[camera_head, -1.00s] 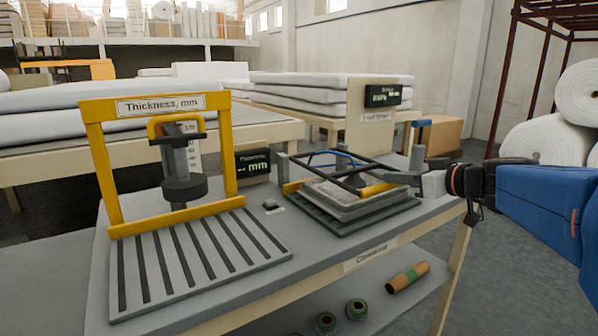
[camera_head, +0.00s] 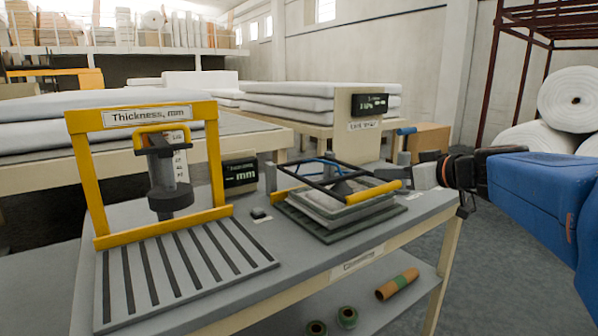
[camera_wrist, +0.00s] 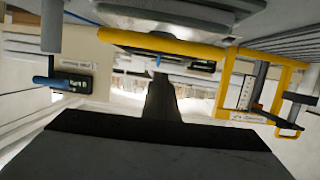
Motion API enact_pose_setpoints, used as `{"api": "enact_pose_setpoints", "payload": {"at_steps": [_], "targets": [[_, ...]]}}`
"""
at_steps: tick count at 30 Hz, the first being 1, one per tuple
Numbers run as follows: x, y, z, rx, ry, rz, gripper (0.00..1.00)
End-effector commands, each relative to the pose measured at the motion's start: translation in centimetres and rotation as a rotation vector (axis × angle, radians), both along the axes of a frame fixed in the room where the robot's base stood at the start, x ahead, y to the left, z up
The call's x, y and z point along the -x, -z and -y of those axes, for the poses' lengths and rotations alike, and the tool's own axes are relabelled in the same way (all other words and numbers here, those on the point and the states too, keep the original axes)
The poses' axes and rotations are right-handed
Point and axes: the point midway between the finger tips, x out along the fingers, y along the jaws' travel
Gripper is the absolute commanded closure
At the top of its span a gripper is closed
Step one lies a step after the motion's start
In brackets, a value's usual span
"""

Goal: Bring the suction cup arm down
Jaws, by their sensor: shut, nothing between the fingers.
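The suction cup arm is a dark rectangular frame (camera_head: 318,180) with a blue hose and a yellow handle bar (camera_head: 374,192) on its near right side. It lies low and about level over a stack of pale wadding pads (camera_head: 345,207); I cannot tell whether it touches them. In the wrist view the yellow bar (camera_wrist: 165,45) crosses the upper middle. My gripper (camera_head: 422,177) is shut and empty, just right of the handle's right end. It seems apart from the handle; the exact gap is unclear.
A yellow thickness gauge (camera_head: 150,113) stands on a slotted plate at the left of the table. A small thickness display (camera_head: 240,174) is beside it. A post with another display (camera_head: 370,104) stands behind the frame. Wadding rolls (camera_head: 568,96) are at right.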

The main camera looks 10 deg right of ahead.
Motion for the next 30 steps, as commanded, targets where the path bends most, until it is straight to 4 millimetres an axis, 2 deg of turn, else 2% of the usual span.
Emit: {"api": "enact_pose_setpoints", "payload": {"at_steps": [18, 30], "targets": [[5.4, 0.7, 2.0, 0.000, 0.004, 0.002, 1.00], [7.4, 1.1, 2.7, 0.000, 0.001, 0.002, 1.00]]}}
